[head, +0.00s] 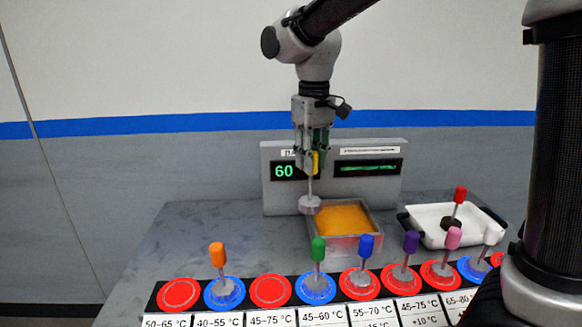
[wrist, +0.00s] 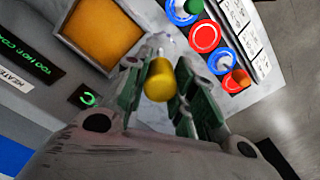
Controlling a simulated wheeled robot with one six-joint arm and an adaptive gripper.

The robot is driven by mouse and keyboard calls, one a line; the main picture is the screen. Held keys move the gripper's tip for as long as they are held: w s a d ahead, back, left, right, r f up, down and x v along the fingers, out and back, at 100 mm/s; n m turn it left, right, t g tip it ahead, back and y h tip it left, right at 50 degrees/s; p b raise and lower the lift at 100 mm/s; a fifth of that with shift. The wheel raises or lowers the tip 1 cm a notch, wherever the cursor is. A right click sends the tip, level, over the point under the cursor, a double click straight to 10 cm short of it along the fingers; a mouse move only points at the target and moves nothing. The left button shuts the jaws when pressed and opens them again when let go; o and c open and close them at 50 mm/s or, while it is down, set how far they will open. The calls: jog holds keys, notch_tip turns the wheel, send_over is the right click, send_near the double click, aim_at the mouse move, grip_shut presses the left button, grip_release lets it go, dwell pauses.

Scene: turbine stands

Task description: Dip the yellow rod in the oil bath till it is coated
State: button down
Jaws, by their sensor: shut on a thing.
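My gripper (head: 312,160) is shut on the yellow handle (head: 316,162) of the yellow rod, which hangs upright with a plain grey disc (head: 310,204) at its lower end. The wrist view shows the yellow handle (wrist: 159,82) between the fingers (wrist: 160,85). The oil bath (head: 374,232) is a square grey tank of orange oil. It also shows in the wrist view (wrist: 140,58), off to the upper left of the rod. In the head view the disc overlaps the tank's back left corner and appears above the oil level.
A panel (head: 268,203) behind the bath has a display (head: 285,171) reading 60; the wrist view partly shows "TOO HOT". A row of red and blue pads (head: 270,291) in front holds several upright coloured rods. A white tray (head: 428,213) with a red-handled rod (head: 459,197) stands right.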

jog(key=w+d, duration=1.1)
jog(key=d, duration=0.1)
notch_tip(320, 180, down, 9)
jog(key=shift+s+a+r, duration=0.15)
jog(key=shift+s+r, duration=0.05)
notch_tip(320, 180, down, 8)
jog(key=shift+r, duration=0.15)
dwell(0.3)
dwell(1.0)
